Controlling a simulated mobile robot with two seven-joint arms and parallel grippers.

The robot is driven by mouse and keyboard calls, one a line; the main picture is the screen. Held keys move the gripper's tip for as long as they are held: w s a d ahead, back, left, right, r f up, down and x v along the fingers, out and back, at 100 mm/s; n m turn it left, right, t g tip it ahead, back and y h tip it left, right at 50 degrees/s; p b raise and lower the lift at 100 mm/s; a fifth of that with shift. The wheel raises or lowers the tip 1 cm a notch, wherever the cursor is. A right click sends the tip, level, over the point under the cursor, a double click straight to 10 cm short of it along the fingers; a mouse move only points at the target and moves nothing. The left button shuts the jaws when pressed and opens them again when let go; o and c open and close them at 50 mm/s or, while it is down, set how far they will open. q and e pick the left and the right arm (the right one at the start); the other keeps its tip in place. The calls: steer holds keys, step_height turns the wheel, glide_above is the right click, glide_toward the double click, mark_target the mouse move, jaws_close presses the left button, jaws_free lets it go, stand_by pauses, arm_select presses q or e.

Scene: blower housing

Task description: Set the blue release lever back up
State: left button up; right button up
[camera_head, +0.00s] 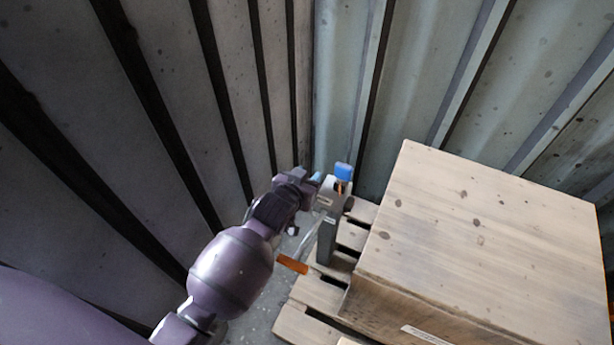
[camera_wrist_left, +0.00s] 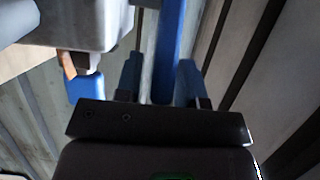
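The grey blower housing (camera_head: 328,196) sits on a dark upright post beside the wooden crate. It also fills the upper left of the left wrist view (camera_wrist_left: 95,22). A long blue bar, which looks like the release lever (camera_wrist_left: 170,45), runs down between the fingers of my left gripper (camera_wrist_left: 160,78). The fingers are apart, with a gap showing on the bar's left side. In the head view my left gripper (camera_head: 305,178) is at the housing's left side. A separate blue block (camera_wrist_left: 86,88) hangs on an orange stem from the housing. My right gripper is not in view.
A large wooden crate (camera_head: 490,230) stands on a pallet (camera_head: 300,327) to the right. Ribbed metal walls (camera_head: 230,90) close in behind and left of my left arm. An orange bar (camera_head: 292,264) shows low by the post.

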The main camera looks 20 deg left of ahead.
arm_select(q)
jaws_close()
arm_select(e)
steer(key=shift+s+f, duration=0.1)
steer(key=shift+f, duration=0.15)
arm_select(q)
steer(key=shift+w+r+g+p, duration=0.35)
steer(key=shift+r+p, duration=0.15)
steer(key=shift+p, duration=0.35)
steer(key=shift+w+r+p, duration=0.1)
steer(key=shift+w+p, duration=0.05)
steer(key=shift+p, duration=0.35)
steer(key=shift+w+g+p, duration=0.4)
steer(key=shift+g+p, duration=0.55)
steer(key=shift+p, duration=0.25)
steer(key=g+p, duration=0.1)
steer(key=f+g+p, duration=0.1)
steer(key=shift+w+d+f+g, duration=0.1)
steer(key=shift+w+f+g, duration=0.2)
steer(key=shift+w, duration=0.1)
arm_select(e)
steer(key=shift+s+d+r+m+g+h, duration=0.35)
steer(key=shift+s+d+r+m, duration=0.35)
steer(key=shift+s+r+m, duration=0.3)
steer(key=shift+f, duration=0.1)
